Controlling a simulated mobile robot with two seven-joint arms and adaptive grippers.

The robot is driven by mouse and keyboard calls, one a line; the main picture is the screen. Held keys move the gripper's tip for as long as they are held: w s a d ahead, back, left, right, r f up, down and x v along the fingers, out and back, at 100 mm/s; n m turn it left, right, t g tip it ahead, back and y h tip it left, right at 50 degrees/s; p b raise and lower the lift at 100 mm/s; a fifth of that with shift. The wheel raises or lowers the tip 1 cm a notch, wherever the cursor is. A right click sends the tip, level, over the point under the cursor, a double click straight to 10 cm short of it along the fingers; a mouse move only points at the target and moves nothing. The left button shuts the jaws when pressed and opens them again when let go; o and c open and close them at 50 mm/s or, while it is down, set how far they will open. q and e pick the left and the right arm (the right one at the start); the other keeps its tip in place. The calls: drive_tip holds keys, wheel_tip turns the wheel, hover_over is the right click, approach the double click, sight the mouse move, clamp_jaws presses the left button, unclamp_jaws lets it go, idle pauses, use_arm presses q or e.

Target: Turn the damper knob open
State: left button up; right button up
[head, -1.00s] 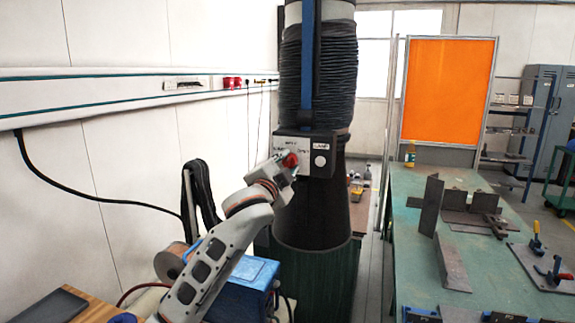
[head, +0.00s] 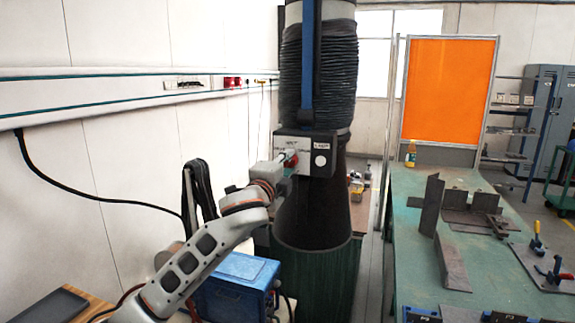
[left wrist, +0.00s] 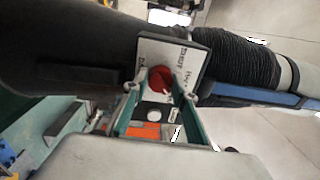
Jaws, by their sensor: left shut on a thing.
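The red damper knob (head: 291,158) sits on the front of a control box (head: 320,143) fixed to the fume extraction duct. My left gripper (head: 286,160) is at the box front, shut on the knob. In the left wrist view the red knob (left wrist: 160,79) shows between the two green-edged fingers (left wrist: 158,98) in front of the white labelled plate (left wrist: 170,57). The gripper partly hides the knob and the labels around it, and the lettering is too small to read surely. My right gripper is not in view.
A black ribbed hose (head: 318,75) rises above the box over a dark duct (head: 312,215). A blue welding machine (head: 238,275) stands below my left arm. A green worktable (head: 400,235) with metal plates and clamps is at the right. An orange screen (head: 449,92) stands behind it.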

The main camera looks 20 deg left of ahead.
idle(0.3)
use_arm(q)
drive_tip(key=o, duration=1.1)
drive_tip(key=s, duration=0.8)
drive_tip(key=s+f, duration=0.1)
drive_tip(key=s, duration=0.3)
drive_tip(key=shift+a, duration=0.25)
